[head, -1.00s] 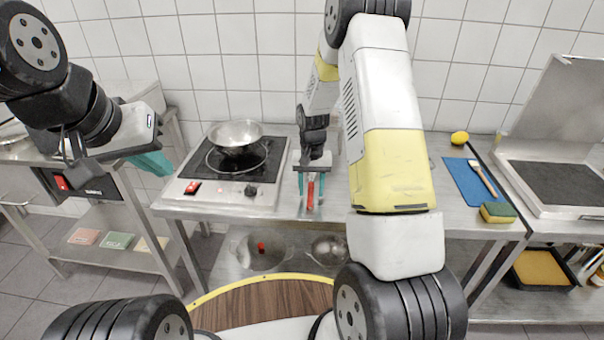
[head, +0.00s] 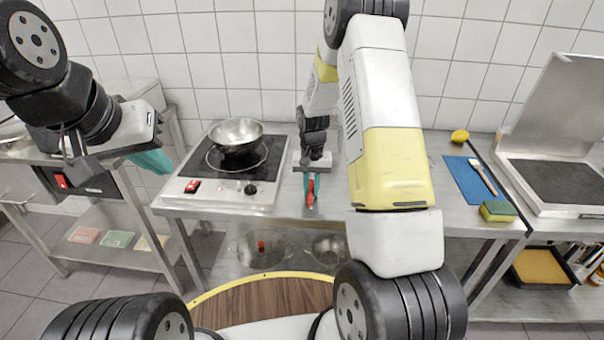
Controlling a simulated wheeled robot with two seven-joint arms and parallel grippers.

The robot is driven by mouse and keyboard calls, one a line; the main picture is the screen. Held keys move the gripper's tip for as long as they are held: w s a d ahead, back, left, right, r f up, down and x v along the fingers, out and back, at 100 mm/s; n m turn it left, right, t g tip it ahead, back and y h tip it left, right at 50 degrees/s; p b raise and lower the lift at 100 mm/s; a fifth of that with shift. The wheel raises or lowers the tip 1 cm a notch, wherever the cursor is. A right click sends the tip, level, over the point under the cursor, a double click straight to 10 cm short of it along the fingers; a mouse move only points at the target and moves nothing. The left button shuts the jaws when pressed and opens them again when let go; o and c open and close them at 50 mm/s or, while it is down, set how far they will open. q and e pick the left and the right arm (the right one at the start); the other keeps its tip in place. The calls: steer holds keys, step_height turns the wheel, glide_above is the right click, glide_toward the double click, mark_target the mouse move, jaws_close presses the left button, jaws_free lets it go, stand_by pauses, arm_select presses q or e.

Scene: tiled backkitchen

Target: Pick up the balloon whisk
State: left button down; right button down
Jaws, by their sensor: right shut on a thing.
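The balloon whisk (head: 311,197) shows as a short red handle near the front edge of the middle counter. The rest of it is hidden by my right gripper. My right gripper (head: 311,188) points down over the counter, with its teal fingers shut on the red handle. My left gripper (head: 154,162) is at the left, in the air in front of the left counter and away from the whisk. Its teal fingers are seen from the side, and their gap cannot be made out.
A steel bowl (head: 237,133) stands on the hob (head: 222,172) left of my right gripper. To the right are a blue cutting board (head: 466,184) with a brush, a sponge (head: 498,212) and a lemon (head: 460,136). Steel pots (head: 262,249) stand on the shelf below.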

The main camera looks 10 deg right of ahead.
steer(key=shift+r, duration=0.7)
step_height(320, 180, up, 2)
steer(key=shift+r, duration=0.2)
steer(key=s+a, duration=0.2)
steer(key=s, duration=0.5)
steer(key=s+a+r, duration=0.1)
steer(key=s+a, duration=0.2)
steer(key=s, duration=0.5)
steer(key=shift+s, duration=0.15)
